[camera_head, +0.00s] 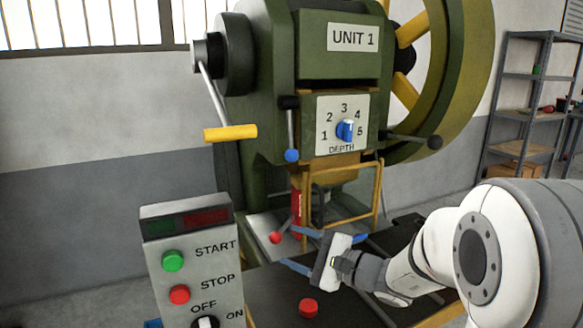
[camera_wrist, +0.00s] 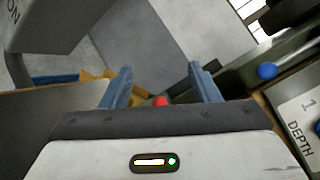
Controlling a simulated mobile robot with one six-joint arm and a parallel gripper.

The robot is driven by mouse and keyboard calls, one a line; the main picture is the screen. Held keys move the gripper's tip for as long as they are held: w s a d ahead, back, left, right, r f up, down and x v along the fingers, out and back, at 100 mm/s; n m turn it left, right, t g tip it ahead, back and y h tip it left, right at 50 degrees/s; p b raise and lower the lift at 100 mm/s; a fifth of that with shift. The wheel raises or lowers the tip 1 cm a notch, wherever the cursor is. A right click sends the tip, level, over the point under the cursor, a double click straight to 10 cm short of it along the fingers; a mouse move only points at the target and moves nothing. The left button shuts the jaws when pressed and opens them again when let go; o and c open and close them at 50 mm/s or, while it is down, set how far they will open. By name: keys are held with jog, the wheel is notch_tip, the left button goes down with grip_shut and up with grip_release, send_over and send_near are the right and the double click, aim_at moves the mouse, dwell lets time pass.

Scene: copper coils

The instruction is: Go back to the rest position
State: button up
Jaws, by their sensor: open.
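My gripper (camera_head: 291,249) is in front of the green press (camera_head: 262,110), left of my white arm. Its two blue fingers are spread apart with nothing seen between them. In the wrist view, the fingers (camera_wrist: 160,88) also stand apart, and a small red knob (camera_wrist: 161,101) shows between them, seemingly beyond the gripper. In the head view, a red ball knob (camera_head: 275,238) on a thin lever is just left of the fingers; I cannot tell whether they touch.
A control box (camera_head: 190,262) with START and STOP buttons stands at the front left. A red button (camera_head: 308,308) is on the dark table below my gripper. The press carries a yellow-handled crank (camera_head: 230,133), a blue-knobbed lever (camera_head: 291,154) and a depth dial (camera_head: 345,131). Shelves (camera_head: 530,110) stand behind right.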

jog(key=s+r+n+g+h+p, duration=0.35)
jog(key=s+p, duration=0.25)
jog(key=s, duration=0.2)
jog(key=s+r+n+g+h+p, duration=0.25)
jog(key=s+n+g+p, duration=0.3)
jog(key=s, duration=0.35)
jog(key=s+d+r+n+t+h+p, duration=0.1)
jog(key=s+d+r+n+h+p, duration=0.1)
jog(key=d, duration=0.5)
jog(key=s+d+r+n+t+h+p, duration=0.1)
jog(key=s+d+r+n+h+p, duration=0.1)
jog(key=d+r+h+p, duration=0.2)
jog(key=d+h+p, duration=0.3)
jog(key=shift+s, duration=0.4)
jog(key=shift+a+r, duration=0.1)
